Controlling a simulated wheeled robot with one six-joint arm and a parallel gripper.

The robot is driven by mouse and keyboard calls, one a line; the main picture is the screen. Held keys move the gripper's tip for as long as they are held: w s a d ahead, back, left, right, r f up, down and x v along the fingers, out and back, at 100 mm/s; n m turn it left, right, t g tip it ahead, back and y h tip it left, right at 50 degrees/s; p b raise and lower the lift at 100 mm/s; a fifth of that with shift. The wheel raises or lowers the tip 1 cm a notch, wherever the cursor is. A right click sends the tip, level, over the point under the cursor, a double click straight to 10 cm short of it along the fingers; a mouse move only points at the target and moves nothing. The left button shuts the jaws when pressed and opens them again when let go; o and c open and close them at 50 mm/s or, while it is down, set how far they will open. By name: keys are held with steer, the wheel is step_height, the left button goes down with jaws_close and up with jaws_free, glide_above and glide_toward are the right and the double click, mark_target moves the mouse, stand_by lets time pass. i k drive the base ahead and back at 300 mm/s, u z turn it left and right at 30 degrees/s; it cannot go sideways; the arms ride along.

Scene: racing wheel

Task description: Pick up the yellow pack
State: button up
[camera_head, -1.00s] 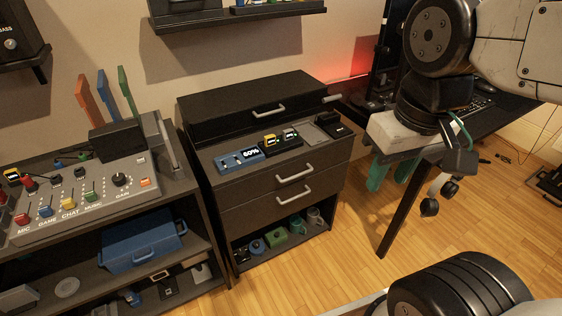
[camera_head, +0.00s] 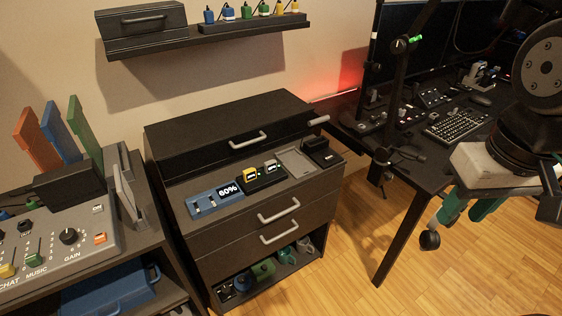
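My gripper (camera_head: 467,208) is at the right, in front of the desk, well apart from the yellow pack. Its two green fingers point down and stand apart, with nothing seen between them. Part of my gripper is cut off or hidden behind my own arm.
A blue unit reading 60% (camera_head: 214,199) lies left of the dock, a grey tray (camera_head: 296,163) right of it. A wall shelf (camera_head: 208,41) with coloured plugs is above. The desk (camera_head: 400,184) stands right. A mixer (camera_head: 62,238) is left. Floor between cabinet and desk is clear.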

mark_target(248, 174)
steer(key=z, duration=0.05)
steer(key=i, duration=1)
steer(key=u, duration=0.5)
